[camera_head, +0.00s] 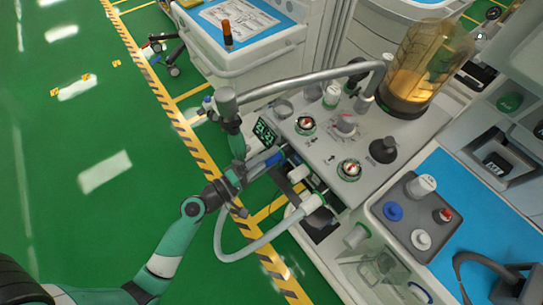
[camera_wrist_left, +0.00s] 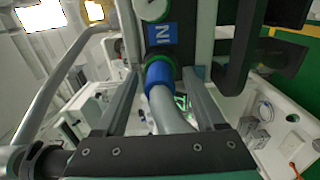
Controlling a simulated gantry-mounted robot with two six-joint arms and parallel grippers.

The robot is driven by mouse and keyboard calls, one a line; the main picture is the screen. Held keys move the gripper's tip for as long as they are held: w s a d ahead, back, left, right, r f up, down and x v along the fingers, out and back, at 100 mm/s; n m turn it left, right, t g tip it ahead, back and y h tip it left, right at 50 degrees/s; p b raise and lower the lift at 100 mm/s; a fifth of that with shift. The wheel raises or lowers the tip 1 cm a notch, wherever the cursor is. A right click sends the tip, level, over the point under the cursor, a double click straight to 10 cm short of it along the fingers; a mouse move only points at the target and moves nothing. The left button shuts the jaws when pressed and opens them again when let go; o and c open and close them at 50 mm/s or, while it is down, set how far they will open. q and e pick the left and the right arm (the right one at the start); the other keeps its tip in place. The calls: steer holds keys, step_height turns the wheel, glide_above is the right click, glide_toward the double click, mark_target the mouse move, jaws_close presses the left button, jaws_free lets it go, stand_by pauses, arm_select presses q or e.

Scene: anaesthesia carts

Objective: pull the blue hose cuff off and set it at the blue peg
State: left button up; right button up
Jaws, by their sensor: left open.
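The blue hose cuff (camera_head: 274,159) sits on the side of the anaesthesia machine, at the end of a pale grey hose (camera_head: 230,257). In the left wrist view the cuff (camera_wrist_left: 159,75) is up against the port under a blue "IN" label (camera_wrist_left: 161,34). My left gripper (camera_head: 258,164) is open, its fingers on either side of the cuff and hose, with gaps visible in the left wrist view. The blue peg (camera_head: 393,212) stands bare on a grey tray (camera_head: 414,252) at the right. My right gripper is not in view.
The hose loops down to a white connector (camera_head: 313,203) at a lower port. A metal tube (camera_head: 310,80) arches above my gripper, with a dark green hanging part (camera_head: 236,142) beside it. White, red and other pegs share the tray. The green floor at left is clear.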

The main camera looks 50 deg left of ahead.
mark_target(264, 163)
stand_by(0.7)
arm_select(q)
jaws_close()
steer(key=shift+s, duration=0.15)
stand_by(0.4)
steer(key=shift+s+a, duration=0.15)
steer(key=shift+s, duration=0.65)
steer(key=shift+s+a+b, duration=0.2)
steer(key=shift+s+b, duration=0.55)
steer(key=shift+s, duration=1.3)
